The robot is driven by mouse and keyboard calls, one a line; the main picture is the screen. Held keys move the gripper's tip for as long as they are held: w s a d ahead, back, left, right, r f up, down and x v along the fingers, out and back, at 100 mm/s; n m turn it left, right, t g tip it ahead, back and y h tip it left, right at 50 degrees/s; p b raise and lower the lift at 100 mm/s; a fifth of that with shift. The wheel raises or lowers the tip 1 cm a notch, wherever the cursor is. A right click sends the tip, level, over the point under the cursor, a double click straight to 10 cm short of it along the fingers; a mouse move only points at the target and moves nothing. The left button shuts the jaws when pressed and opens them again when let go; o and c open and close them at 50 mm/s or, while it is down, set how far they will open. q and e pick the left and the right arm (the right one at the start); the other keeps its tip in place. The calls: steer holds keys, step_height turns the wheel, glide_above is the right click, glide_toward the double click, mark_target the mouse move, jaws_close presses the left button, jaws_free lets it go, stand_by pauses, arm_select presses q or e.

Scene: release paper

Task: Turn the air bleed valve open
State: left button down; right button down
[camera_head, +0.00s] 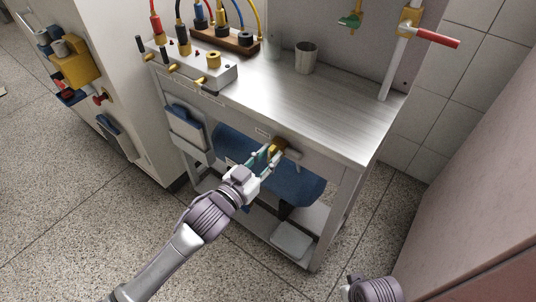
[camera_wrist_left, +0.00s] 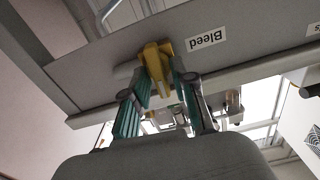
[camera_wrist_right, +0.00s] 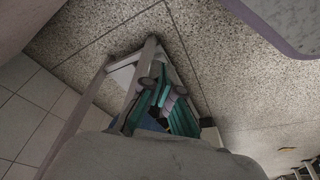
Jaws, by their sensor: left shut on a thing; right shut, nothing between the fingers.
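In the head view the yellow valve (camera_head: 279,144) sits at the bench's front rail. My left gripper (camera_head: 268,157) reaches it from the front left. In the left wrist view its green-padded fingers (camera_wrist_left: 160,92) are shut on the yellow handle, one on each side. My right gripper (camera_wrist_right: 160,103) is shut and empty in the right wrist view, over the floor. In the head view only part of my right arm shows at the bottom right.
A pipe with a red lever (camera_head: 437,38) rises at the bench's right end. A blue tank (camera_head: 235,147) sits beneath. A pinkish panel (camera_head: 480,200) stands at the right.

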arm_select(q)
steer(key=m+p, duration=0.2)
steer(key=m, duration=0.1)
steer(key=shift+s+d+r+m+p, duration=0.1)
steer(key=shift+m+p, duration=0.25)
steer(key=shift+m, duration=0.05)
steer(key=m+p, duration=0.2)
steer(key=m, duration=0.3)
steer(key=shift+m, duration=0.3)
steer(key=shift+s+d+f+m, duration=0.1)
steer(key=shift+f+m, duration=0.1)
steer(key=shift+m, duration=1.8)
steer(key=shift+f+m, duration=0.2)
steer(key=shift+m, duration=1.8)
arm_select(e)
steer(key=s+f, duration=0.3)
steer(key=f, duration=0.5)
steer(key=s+d+f+g, duration=0.1)
steer(key=s+f, duration=0.3)
steer(key=f, duration=0.4)
steer(key=shift+s+f, duration=0.15)
steer(key=shift+s, duration=0.05)
steer(key=shift+w, duration=0.1)
